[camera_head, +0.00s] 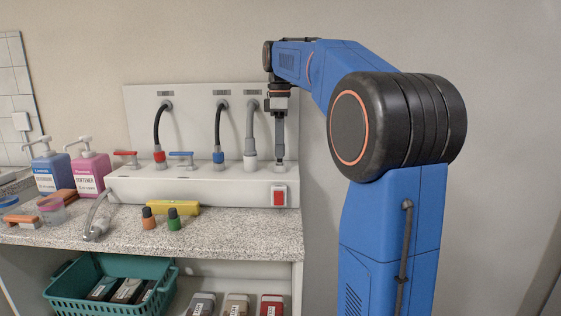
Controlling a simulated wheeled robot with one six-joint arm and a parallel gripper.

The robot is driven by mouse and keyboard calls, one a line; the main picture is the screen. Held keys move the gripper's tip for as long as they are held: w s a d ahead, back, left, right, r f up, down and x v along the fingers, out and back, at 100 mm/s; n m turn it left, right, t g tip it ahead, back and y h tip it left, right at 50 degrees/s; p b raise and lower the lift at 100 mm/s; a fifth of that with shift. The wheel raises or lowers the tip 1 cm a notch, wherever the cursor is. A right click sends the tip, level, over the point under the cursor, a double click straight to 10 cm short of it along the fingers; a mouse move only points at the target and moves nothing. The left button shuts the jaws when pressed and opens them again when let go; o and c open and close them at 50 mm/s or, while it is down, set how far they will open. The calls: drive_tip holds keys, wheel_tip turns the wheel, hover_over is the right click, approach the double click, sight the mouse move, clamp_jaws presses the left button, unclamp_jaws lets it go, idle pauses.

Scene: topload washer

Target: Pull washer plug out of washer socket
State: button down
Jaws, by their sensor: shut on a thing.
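My gripper (280,118) points straight down at the right end of the white washer hookup ledge. It is shut on the washer plug (280,143), a slim dark grey upright piece. The plug's lower end meets a light grey socket (279,166) on top of the ledge; at this size I cannot tell how deep it sits. The jaws hide the plug's upper part.
Left of the plug stand a grey hose (250,130), a blue-ended black hose (218,130) and a red-ended black hose (157,130). A red switch (279,196) is on the ledge front. Bottles (174,219) stand on the speckled counter (235,227). Open air lies above the ledge.

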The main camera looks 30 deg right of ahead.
drive_tip(key=shift+r, duration=0.35)
drive_tip(key=shift+r, duration=1.4)
